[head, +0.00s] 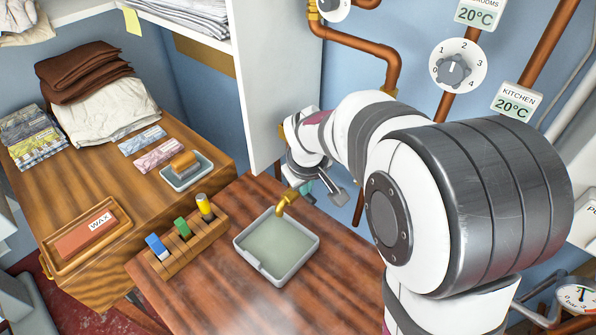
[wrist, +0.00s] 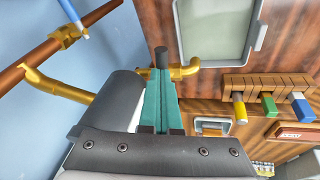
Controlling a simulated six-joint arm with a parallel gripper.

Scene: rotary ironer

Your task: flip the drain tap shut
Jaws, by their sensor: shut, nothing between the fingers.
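The drain tap's brass spout (head: 287,200) hangs over a pale grey tray (head: 305,264) in the head view. In the wrist view the spout (wrist: 186,69) shows just right of my fingertips, and its brass pipe runs left behind my gripper. In the head view my gripper (head: 306,187) is beside the spout, partly hidden by my wrist.
A brass valve with a light blue lever (wrist: 72,12) sits on the copper pipe at upper left. A wooden rack (head: 180,245) with coloured handles stands left of the tray. A white cabinet side (head: 262,80) rises behind my gripper. Bare wood lies in front of the tray.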

